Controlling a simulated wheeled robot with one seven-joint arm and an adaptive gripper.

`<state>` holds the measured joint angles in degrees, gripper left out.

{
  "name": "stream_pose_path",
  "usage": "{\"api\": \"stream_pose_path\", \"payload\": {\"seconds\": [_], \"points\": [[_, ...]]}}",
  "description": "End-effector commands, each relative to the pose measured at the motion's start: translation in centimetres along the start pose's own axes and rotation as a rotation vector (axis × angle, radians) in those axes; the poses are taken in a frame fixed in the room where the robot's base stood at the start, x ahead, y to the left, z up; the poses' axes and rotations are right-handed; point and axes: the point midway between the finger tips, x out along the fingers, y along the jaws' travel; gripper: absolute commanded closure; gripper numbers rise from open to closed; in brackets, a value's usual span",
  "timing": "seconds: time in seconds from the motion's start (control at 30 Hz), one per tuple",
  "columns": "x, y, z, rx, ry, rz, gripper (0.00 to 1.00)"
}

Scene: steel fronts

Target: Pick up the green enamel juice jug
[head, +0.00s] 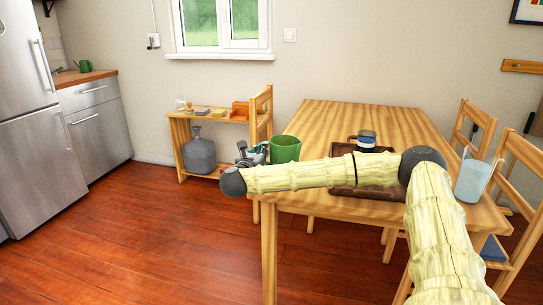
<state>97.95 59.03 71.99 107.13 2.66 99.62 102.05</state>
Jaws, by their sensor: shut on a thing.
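The green enamel jug (285,147) is upright at the left edge of the wooden table, with its open rim facing up. My gripper (262,153) is at the jug's left side and is shut on it. My arm crosses in front and hides the jug's base, so I cannot tell whether it touches the table.
On the wooden table (330,118) are a brown tray (343,191), a dark and blue container (366,141) and a clear pitcher (471,182). A low shelf (176,116) holds small items, with a grey bottle (198,154) below. Chairs stand at the right. Open floor lies front left.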

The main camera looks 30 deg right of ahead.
Motion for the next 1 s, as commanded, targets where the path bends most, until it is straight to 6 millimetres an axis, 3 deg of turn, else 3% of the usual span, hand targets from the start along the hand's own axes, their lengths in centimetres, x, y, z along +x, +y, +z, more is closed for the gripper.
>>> {"api": "stream_pose_path", "payload": {"seconds": [0.37, 0.73, 1.0], "points": [[0.0, 0.0, 1.1, 0.002, -0.002, 0.0, 1.0], [0.0, 0.0, 4.0, 0.002, -0.002, 0.0, 1.0], [-2.6, -1.2, 3.9, 0.001, -0.001, 0.003, 1.0]]}}
